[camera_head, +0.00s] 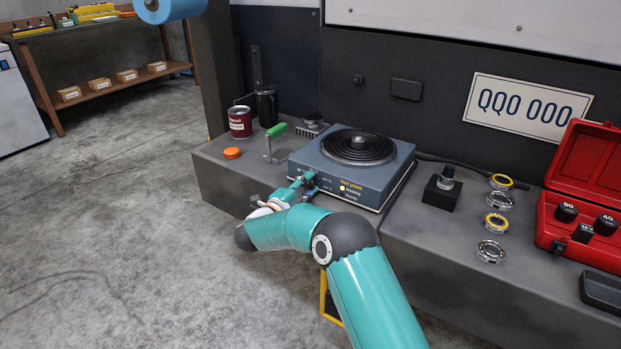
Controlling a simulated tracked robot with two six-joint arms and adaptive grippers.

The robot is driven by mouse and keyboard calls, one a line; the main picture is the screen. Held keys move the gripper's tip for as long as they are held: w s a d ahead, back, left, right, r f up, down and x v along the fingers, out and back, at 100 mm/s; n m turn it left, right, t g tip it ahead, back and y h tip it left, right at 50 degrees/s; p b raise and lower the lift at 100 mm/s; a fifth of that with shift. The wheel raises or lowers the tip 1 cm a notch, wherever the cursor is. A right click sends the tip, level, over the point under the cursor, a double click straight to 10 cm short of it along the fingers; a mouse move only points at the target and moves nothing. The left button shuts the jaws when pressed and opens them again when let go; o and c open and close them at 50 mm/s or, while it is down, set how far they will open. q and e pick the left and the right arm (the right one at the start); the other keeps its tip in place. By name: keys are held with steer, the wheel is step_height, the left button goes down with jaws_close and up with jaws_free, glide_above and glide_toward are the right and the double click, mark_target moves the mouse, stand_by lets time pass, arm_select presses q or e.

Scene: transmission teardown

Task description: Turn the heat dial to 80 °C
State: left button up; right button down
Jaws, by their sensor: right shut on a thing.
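The hot plate (398,151) is a blue-grey box with a black coil on top. It stands on the dark bench, and its front panel carries small white and yellow markings and a lit yellow lamp. My right gripper (308,182) is at the left part of that front panel, shut on the heat dial. The fingers and wrist hide the dial almost fully, so its setting cannot be read. My left gripper is not in view.
A green-handled tool (276,131), an orange cap (232,153) and a red can (240,122) stand left of the hot plate. On its right are a black block with a knob (441,190), several bearing rings (491,251) and an open red case (583,165).

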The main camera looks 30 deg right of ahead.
steer(key=shift+w+a+f+n+t+p, duration=0.1)
steer(key=shift+a+n+t+p, duration=0.1)
steer(key=shift+n+p, duration=0.35)
steer(key=shift+w+a+f+n+t+p, duration=0.1)
steer(key=shift+a+n+p, duration=0.1)
steer(key=shift+n, duration=0.65)
steer(key=c, duration=0.9)
jaws_free()
steer(key=shift+o, duration=0.5)
steer(key=shift+s+d, duration=0.1)
steer(key=shift+d, duration=0.1)
steer(key=shift+s, duration=0.1)
steer(key=v, duration=1.2)
steer(key=shift+w+r, duration=0.2)
steer(key=shift+w, duration=0.05)
steer(key=shift+a, duration=0.1)
